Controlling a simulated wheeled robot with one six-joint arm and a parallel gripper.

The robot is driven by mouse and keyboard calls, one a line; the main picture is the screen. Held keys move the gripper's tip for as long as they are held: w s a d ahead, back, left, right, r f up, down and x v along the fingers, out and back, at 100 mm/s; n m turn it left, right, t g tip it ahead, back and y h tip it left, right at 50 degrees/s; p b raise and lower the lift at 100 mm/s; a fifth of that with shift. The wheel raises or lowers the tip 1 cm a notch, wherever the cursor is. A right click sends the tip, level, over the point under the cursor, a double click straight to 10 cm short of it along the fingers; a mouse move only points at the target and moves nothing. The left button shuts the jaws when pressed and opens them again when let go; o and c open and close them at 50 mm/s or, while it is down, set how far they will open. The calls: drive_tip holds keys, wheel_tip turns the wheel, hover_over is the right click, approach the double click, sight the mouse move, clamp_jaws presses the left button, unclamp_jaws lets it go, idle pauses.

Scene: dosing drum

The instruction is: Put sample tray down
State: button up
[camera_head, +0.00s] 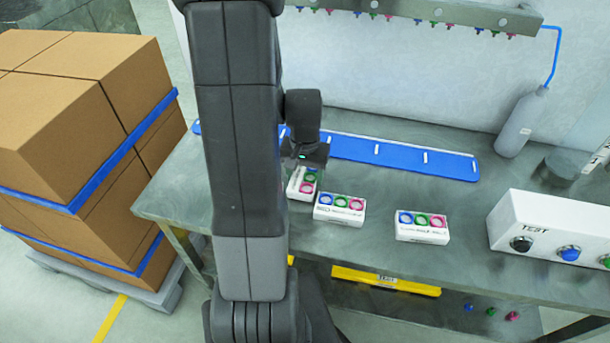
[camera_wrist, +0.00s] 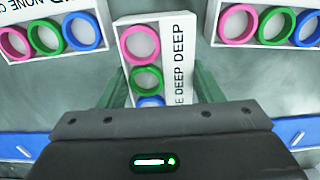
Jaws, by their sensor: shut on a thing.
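A white sample tray with pink, green and blue rings (camera_head: 302,184) is in my gripper (camera_head: 312,158), at the left part of the bench. In the wrist view the tray (camera_wrist: 160,60) lies between my two green fingers, with the word DEEP repeated along its side. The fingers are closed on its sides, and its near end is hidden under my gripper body. The tray is at or close to the bench top; I cannot tell whether it touches. A second tray (camera_head: 339,208) stands just right of it, and a third (camera_head: 422,228) farther right.
A blue strip with white marks (camera_head: 400,158) lies along the back of the grey bench (camera_head: 470,245). A white TEST box with buttons (camera_head: 550,228) stands at the right, a grey bottle (camera_head: 520,122) behind it. Stacked cartons (camera_head: 90,140) stand left of the bench. A rail (camera_head: 440,12) hangs above.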

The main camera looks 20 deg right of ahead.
drive_tip(key=shift+f, duration=0.3)
drive_tip(key=shift+f, duration=0.15)
drive_tip(key=o, duration=1)
